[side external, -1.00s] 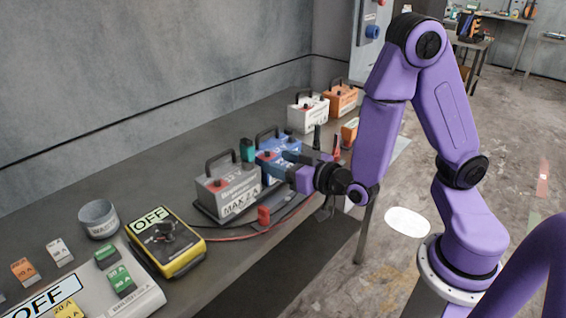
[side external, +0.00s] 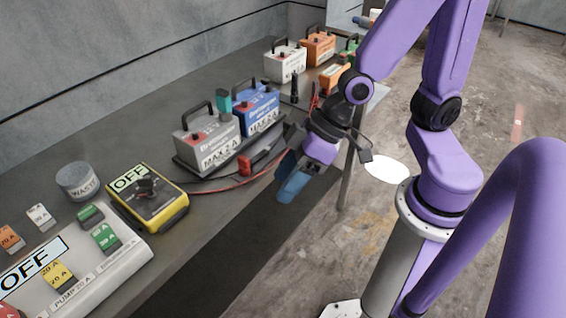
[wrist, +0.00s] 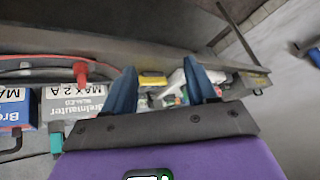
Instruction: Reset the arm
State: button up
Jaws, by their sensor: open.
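No separate object is named by the task.
A grey battery (side external: 206,143) and a blue battery (side external: 257,110) stand on the bench behind my gripper. A red clip (side external: 243,164) and cables lie near them. A yellow switch box (side external: 148,197) and fuse panel (side external: 75,270) are at left.

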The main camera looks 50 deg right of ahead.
jog(key=s+d+r+n+g+h, duration=0.3)
jog(key=s+d+n+h, duration=0.2)
jog(key=s+d, duration=0.3)
jog(key=d, duration=0.3)
jog(key=shift+s+r+g+h, duration=0.15)
jog(key=shift+r+g+h, duration=0.05)
jog(key=shift+g+h, duration=0.1)
jog(key=shift+c, duration=0.6)
notch_tip(320, 180, up, 13)
jog(key=n, duration=0.5)
send_over(224, 104)
jog(key=w+d, duration=0.1)
notch_tip(224, 104, down, 17)
jog(key=shift+w+r, duration=0.15)
jog(key=shift+r, duration=0.05)
